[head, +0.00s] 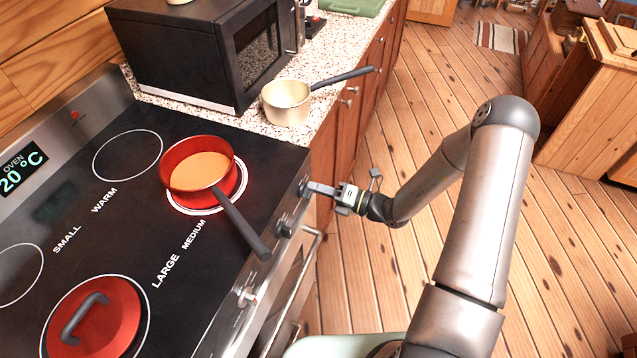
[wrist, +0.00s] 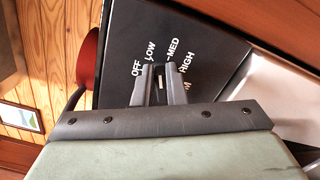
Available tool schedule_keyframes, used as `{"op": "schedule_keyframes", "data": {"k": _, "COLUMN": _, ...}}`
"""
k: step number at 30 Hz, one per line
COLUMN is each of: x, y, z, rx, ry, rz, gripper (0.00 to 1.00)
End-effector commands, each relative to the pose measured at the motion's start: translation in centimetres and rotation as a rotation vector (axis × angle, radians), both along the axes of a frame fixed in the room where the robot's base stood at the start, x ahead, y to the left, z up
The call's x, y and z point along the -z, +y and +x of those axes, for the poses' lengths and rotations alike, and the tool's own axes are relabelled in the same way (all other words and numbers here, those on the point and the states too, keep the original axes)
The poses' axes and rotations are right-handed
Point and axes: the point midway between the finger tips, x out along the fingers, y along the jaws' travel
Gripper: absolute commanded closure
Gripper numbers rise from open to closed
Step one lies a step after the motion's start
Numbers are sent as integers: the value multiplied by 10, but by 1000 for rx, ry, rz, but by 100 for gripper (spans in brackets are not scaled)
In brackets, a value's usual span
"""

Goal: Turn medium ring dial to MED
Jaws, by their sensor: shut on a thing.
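The held dial (wrist: 157,84) is a dark knob on the black front panel, with white marks OFF, LOW, MED and HIGH around it. My gripper (head: 314,188) is shut on this dial at the stove's front edge; in the wrist view its two fingers (wrist: 158,92) flank the knob. A pale line on the knob points roughly up, between LOW and MED; the exact setting is hard to tell. A name label beside it is mostly hidden, with only a final M showing. The medium ring (head: 207,211) glows red under a red saucepan (head: 196,164).
Other dials (head: 285,230) and (head: 247,296) line the stove front, above the oven handle (head: 293,290). The saucepan handle (head: 243,227) reaches toward the front edge. A red lid (head: 95,322) sits on the large ring. A cream pan (head: 287,102) stands on the counter. Wooden floor is clear.

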Motion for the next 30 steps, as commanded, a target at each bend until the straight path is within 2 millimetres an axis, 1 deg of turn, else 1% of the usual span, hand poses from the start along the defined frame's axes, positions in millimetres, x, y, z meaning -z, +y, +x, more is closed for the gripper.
{"op": "schedule_keyframes", "data": {"k": 1, "x": -2, "y": -1, "z": 1, "rx": 2, "ry": 38, "rz": 18, "gripper": 100}}
{"op": "schedule_keyframes", "data": {"k": 6, "x": 1, "y": -2, "z": 1, "rx": 3, "ry": 166, "rz": 74, "gripper": 100}}
{"op": "schedule_keyframes", "data": {"k": 15, "x": 5, "y": -1, "z": 2, "rx": 2, "ry": 323, "rz": 143, "gripper": 100}}
{"op": "schedule_keyframes", "data": {"k": 23, "x": 7, "y": -1, "z": 2, "rx": 2, "ry": 382, "rz": 168, "gripper": 100}}
{"op": "schedule_keyframes", "data": {"k": 30, "x": 7, "y": -2, "z": 2, "rx": 2, "ry": 390, "rz": 170, "gripper": 100}}
